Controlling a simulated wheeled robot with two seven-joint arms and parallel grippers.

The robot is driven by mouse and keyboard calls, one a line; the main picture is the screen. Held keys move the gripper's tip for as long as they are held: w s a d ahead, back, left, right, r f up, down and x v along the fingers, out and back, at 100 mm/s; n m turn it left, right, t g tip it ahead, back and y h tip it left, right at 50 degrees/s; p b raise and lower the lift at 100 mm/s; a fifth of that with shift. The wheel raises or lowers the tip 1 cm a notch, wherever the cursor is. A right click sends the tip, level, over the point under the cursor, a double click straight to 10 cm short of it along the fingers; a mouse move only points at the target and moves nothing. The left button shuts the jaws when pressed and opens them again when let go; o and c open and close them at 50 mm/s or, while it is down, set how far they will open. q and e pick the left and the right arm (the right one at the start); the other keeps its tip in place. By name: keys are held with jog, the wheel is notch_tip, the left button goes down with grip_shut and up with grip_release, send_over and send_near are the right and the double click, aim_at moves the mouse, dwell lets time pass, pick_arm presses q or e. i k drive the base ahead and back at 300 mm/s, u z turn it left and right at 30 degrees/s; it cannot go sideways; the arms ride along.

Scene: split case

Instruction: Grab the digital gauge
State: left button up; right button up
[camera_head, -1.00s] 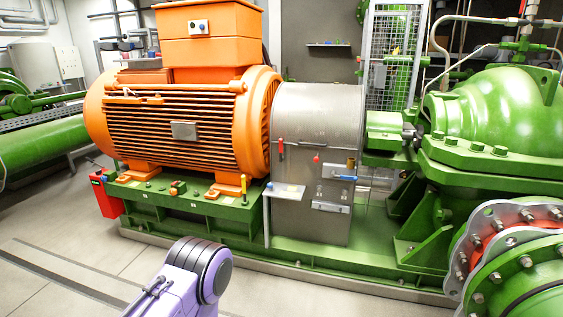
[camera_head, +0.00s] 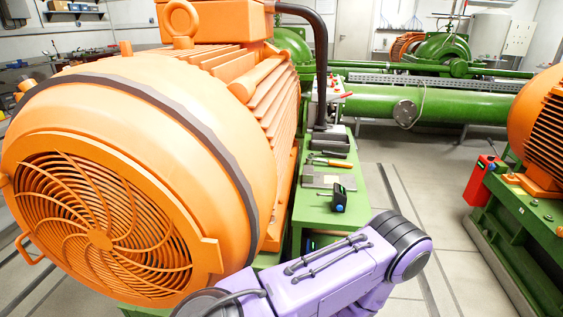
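A small black device with a green-lit face and a blue knob, which looks like the digital gauge (camera_head: 339,198), stands on the narrow green bench to the right of the big orange motor. Its reading is too small to make out. A purple link of one of my arms crosses the bottom middle, in front of the bench's near end. Neither of my grippers is in view.
The green bench (camera_head: 352,212) also carries a grey plate (camera_head: 326,178), an orange-handled tool (camera_head: 330,161) and a dark tray (camera_head: 330,143). The orange motor (camera_head: 225,120) fills the left. Open floor (camera_head: 432,200) lies between.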

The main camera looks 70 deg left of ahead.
aim_at(339, 195)
jog(key=u, duration=0.15)
jog(key=i, duration=2.5)
jog(key=u, duration=2.65)
